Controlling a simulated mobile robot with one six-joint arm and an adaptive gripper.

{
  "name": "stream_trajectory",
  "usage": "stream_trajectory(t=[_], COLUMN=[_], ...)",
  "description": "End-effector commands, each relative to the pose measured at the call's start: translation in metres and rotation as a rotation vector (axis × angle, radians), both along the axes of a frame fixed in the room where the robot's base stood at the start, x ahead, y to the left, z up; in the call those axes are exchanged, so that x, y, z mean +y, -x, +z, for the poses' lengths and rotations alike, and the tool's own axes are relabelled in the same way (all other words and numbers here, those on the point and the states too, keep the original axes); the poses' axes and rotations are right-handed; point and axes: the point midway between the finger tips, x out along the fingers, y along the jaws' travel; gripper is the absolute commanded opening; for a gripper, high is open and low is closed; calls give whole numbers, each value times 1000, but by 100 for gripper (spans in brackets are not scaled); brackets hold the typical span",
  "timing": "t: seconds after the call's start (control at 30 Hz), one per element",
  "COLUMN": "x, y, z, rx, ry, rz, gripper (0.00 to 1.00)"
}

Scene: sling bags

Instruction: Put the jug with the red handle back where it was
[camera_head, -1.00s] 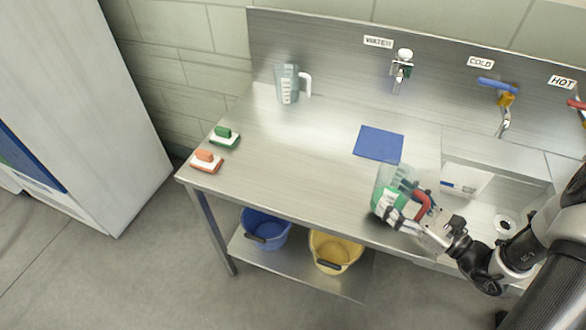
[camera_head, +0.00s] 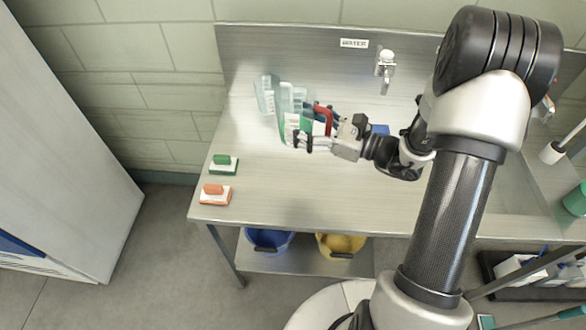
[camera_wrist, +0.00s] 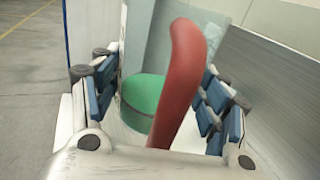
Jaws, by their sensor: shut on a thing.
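The jug with the red handle (camera_head: 290,99) is clear, with a green part low in it, and is near the back left of the steel counter (camera_head: 270,182). My gripper (camera_head: 305,141) is shut on this jug from the right. In the wrist view the red handle (camera_wrist: 182,80) stands between the gripper's fingers, with the green part (camera_wrist: 143,98) behind it. The jug with the white handle (camera_head: 266,92) is just behind and left of it; its handle is hidden. I cannot tell whether the two jugs touch, or whether the held jug rests on the counter.
A green brush (camera_head: 223,165) and an orange brush (camera_head: 216,194) lie at the counter's left end. A water tap (camera_head: 385,66) is on the back panel. Blue (camera_head: 268,240) and yellow (camera_head: 341,245) buckets stand below.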

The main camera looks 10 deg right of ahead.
Motion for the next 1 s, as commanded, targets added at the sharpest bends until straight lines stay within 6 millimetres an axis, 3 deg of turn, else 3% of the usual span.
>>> stream_trajectory(t=[0.03,0.13,0.6,1.0], x=[0,0,0,0], y=[-1,-2,-2,-2], z=[8,-3,-126,-165], rx=[1,4,4,2], ry=[-1,-4,-4,-2], rz=[-4,-7,-6,-6], gripper=[29,29,28,28])
